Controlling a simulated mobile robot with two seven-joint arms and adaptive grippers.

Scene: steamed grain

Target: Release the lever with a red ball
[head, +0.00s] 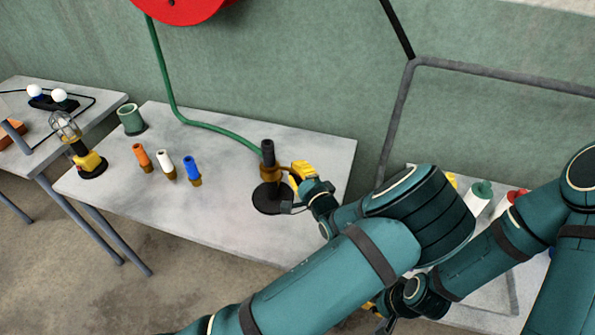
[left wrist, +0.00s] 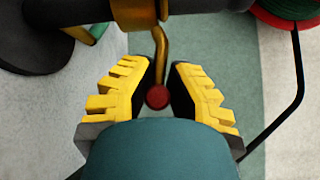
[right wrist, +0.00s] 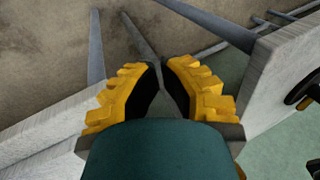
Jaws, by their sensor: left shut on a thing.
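The lever is a bent brass rod (left wrist: 161,45) with a red ball (left wrist: 157,97) on its end. It comes from a brass collar (left wrist: 138,12) on a dark pipe.
A green hose (head: 214,124) runs to the pipe from a red reel (head: 185,8). Orange (head: 140,154), white (head: 164,162) and blue (head: 191,167) nozzles, a green cup (head: 131,119) and a caged lamp (head: 70,132) stand on the table's left part. The table front (head: 215,222) is clear.

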